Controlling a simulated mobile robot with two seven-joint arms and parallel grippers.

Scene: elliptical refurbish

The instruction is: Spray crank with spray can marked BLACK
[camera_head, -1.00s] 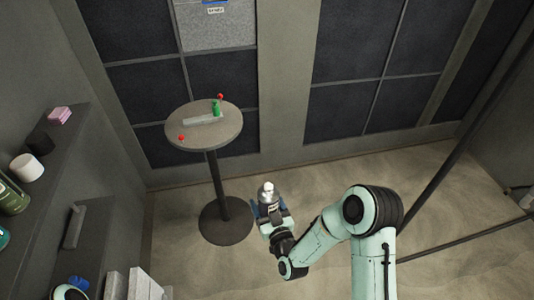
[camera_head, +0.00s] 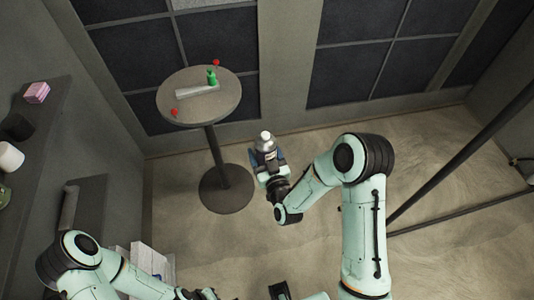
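A spray can (camera_head: 265,142) with a white top and silver shoulder stands about upright in my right gripper (camera_head: 270,164), which is shut around its body. Its label is too small to read. The round table (camera_head: 173,99) stands beyond and to the left, apart from the can. On it lie a pale grey bar (camera_head: 193,91) and a green piece (camera_head: 212,77) at the bar's right end, probably the crank. My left arm comes in at the bottom left; its gripper (camera_head: 205,294) is cut by the lower edge, so its opening cannot be told.
Two red balls (camera_head: 175,112) (camera_head: 216,63) show at the table's rim. A shelf (camera_head: 45,125) on the left holds a pink block (camera_head: 37,92) and a white roll (camera_head: 10,156). A dark pole (camera_head: 450,163) slants at the right. Open floor lies between.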

